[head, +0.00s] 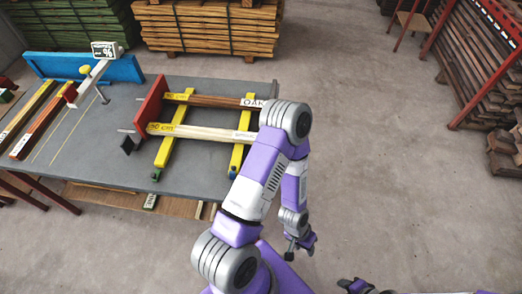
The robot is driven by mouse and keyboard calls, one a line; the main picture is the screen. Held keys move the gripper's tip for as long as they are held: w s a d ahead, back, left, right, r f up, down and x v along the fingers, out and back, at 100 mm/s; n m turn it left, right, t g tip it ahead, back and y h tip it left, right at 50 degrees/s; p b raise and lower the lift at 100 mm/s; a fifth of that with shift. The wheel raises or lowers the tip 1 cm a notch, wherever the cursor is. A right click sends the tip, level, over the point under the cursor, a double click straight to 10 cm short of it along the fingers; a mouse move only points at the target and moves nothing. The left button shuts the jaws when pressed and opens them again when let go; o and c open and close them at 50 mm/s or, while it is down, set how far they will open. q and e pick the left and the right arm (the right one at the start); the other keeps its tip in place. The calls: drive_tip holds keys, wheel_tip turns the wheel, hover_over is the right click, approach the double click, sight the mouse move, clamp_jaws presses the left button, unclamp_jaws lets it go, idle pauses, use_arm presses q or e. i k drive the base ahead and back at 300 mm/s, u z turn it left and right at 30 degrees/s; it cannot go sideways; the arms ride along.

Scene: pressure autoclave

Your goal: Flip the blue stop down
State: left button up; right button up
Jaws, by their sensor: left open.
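My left gripper (300,250) hangs open and empty over the floor, right of the table and well apart from the board. My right gripper (355,285) shows only in part at the bottom edge; its opening is unclear.
A red plate (151,100) stands beside yellow rails (174,140) carrying a dark bar (215,101) and a pale bar (200,133). Red and yellow bars (42,130) lie at left. Timber stacks (207,28) stand behind. A red rack (455,60) is at right; the floor between is clear.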

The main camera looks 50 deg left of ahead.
sight(233, 174)
drive_tip(key=i, duration=3)
drive_tip(key=u, duration=4.85)
drive_tip(key=k, duration=0.65)
drive_tip(key=u, duration=0.3)
drive_tip(key=i, duration=1.4)
drive_tip(key=z, duration=0.3)
